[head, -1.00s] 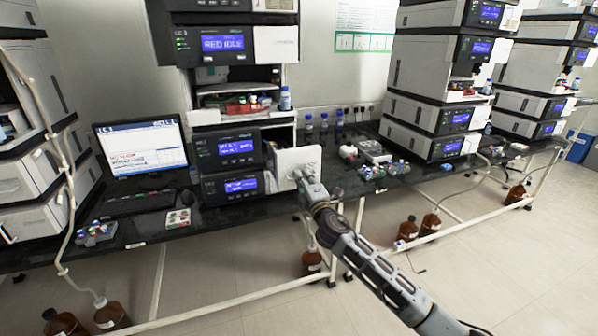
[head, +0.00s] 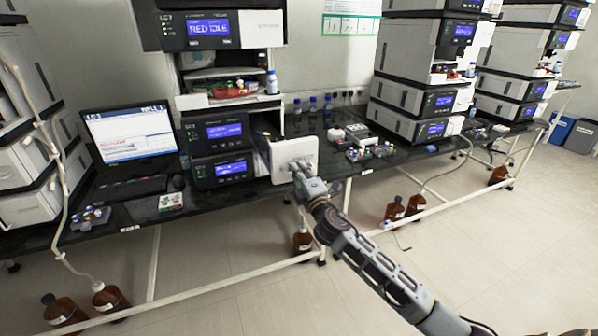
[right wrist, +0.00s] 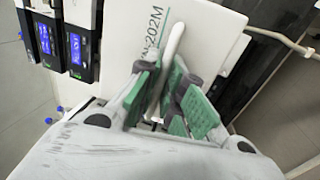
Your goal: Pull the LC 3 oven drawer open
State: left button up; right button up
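The LC 3 stack (head: 190,132) stands on the bench left of centre in the head view. Its oven drawer has a white square front (head: 284,157), which stands out from the stack with a dark gap behind it. My right gripper (head: 298,170) is at this front. In the right wrist view, the green-padded fingers of my right gripper (right wrist: 168,88) close from both sides on the white upright handle (right wrist: 173,42) of the white front (right wrist: 205,30). My left gripper is not in view.
Vial trays (head: 370,152) and blue-capped bottles (head: 312,105) are on the bench to the right. Brown bottles (head: 302,240) stand on the floor below. The floor in front of the bench is mostly clear.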

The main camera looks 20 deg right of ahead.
jog(key=shift+o, duration=1.4)
jog(key=shift+s+f, duration=0.1)
jog(key=shift+s, duration=0.05)
jog(key=s+f, duration=0.2)
jog(key=s, duration=0.9)
jog(key=shift+s+d, duration=0.15)
jog(key=shift+s, duration=0.1)
